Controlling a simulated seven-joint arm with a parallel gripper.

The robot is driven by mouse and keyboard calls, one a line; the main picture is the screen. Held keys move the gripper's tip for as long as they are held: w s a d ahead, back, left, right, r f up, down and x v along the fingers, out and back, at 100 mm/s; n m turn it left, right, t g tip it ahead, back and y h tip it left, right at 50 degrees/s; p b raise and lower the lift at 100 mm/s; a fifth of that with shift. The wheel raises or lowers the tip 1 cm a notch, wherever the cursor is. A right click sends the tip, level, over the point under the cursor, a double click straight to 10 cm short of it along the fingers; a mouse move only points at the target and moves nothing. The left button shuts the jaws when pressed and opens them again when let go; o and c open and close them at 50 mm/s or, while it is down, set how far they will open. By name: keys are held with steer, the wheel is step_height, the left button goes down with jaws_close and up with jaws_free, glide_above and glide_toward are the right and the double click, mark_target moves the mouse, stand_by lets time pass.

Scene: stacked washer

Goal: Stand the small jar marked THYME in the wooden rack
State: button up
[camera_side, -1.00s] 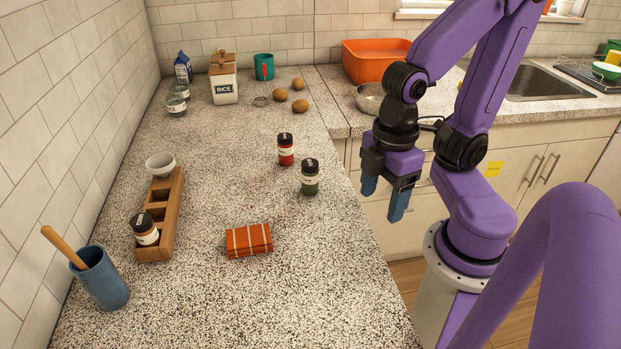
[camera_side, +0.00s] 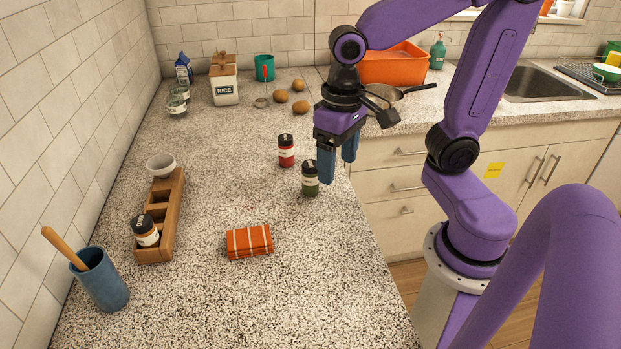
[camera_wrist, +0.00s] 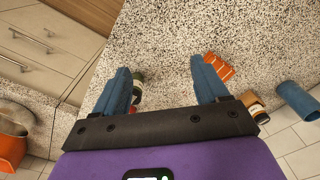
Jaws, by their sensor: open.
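A green jar with a black lid (camera_side: 309,184) stands upright on the counter; its label is too small to read. A red jar with a black lid (camera_side: 286,152) stands behind it, label also unreadable. The wooden rack (camera_side: 174,205) is at the left, with a brown jar (camera_side: 146,232) in its front compartment and empty compartments behind. My gripper (camera_side: 338,168) is open and empty, close to the right of the green jar; one finger partly overlaps it in the side view. In the wrist view my gripper (camera_wrist: 160,66) shows the green jar (camera_wrist: 138,79) beside the left finger.
A folded orange striped cloth (camera_side: 249,241) lies between the jars and the rack. A blue cup with a wooden handle (camera_side: 103,282) stands front left, and a small white bowl (camera_side: 160,165) behind the rack. Counter between rack and jars is mostly clear. Several brown eggs or potatoes (camera_side: 281,96) lie behind.

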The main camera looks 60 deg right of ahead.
steer(key=w+d+r+m, duration=0.35)
steer(key=w+m, duration=0.35)
steer(key=m, duration=0.4)
steer(key=r+m, duration=0.1)
steer(key=m, duration=0.7)
glide_above(311, 164)
steer(key=f, duration=1)
steer(key=shift+s+d+f, duration=0.2)
steer(key=shift+s+f, duration=0.15)
steer(key=shift+w+a+f, duration=0.1)
steer(key=shift+w+f, duration=0.1)
steer(key=shift+f, duration=1.3)
steer(key=shift+w+a+f, duration=0.1)
steer(key=shift+w+f, duration=0.05)
steer(key=shift+f, duration=1.35)
steer(key=c, duration=1.2)
